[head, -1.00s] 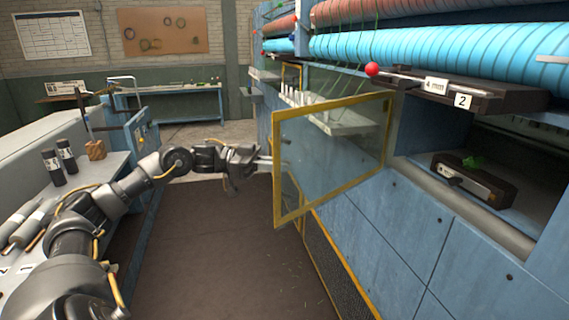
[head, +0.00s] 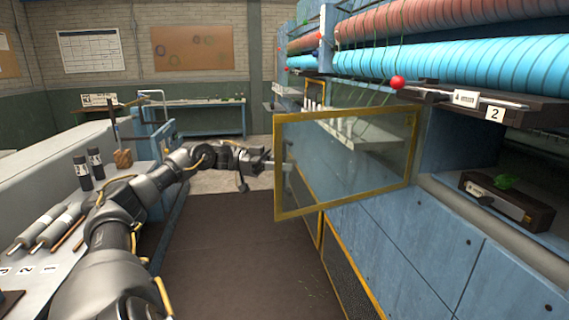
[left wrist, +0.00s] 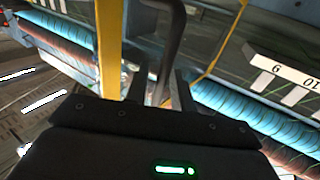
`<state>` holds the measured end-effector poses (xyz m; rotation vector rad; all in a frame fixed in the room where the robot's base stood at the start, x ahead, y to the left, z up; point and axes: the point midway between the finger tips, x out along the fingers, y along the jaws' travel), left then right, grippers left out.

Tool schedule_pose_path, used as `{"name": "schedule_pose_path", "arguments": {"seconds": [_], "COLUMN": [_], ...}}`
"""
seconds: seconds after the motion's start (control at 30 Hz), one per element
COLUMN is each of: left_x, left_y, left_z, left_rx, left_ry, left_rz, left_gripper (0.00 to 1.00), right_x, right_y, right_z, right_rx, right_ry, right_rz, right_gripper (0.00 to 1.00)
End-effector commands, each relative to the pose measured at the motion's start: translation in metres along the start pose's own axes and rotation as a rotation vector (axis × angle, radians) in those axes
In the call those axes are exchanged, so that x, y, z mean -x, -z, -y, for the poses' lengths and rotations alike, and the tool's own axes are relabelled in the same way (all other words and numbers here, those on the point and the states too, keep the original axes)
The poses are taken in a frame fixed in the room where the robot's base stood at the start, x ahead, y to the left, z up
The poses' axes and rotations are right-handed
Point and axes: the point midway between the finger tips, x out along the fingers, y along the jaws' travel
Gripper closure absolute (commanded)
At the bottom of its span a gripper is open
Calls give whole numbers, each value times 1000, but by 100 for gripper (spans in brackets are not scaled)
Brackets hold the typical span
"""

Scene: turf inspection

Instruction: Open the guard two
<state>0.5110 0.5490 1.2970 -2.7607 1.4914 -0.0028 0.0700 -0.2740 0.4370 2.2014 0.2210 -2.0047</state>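Guard two is a clear panel in a yellow frame (head: 345,207). It stands swung out from the blue machine, its right side towards the bay under the "2" plate (head: 495,114). My left gripper (head: 272,163) is at the guard's free left edge. In the left wrist view, the dark handle bar (left wrist: 171,40) runs down between the fingers of my left gripper (left wrist: 160,90), which look shut on it. The yellow frame (left wrist: 110,45) shows beside it. The exact contact is dark and hard to see. My right gripper is in neither view.
A red ball knob (head: 397,82) sits by the upper ledge. A dark device (head: 507,200) lies in the open bay at right. A bench with bottles (head: 95,163) and rollers stands at left. The brown floor mat (head: 235,255) between is clear.

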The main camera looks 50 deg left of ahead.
Motion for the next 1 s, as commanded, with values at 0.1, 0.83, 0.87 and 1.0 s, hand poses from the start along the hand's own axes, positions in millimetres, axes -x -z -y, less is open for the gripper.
{"name": "schedule_pose_path", "arguments": {"seconds": [0.1,0.83,0.87,1.0], "left_x": [0,104,106,109], "left_y": [0,0,0,1], "left_z": [0,1,1,1], "left_rx": [-1,1,1,0], "left_ry": [0,2,1,1], "left_rz": [0,0,0,0], "left_gripper": [75,75,75,75], "right_x": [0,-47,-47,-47], "right_y": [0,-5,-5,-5], "right_z": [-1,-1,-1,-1], "right_rx": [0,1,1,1], "right_ry": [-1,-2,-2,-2], "right_rz": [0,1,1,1], "right_gripper": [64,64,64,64]}}
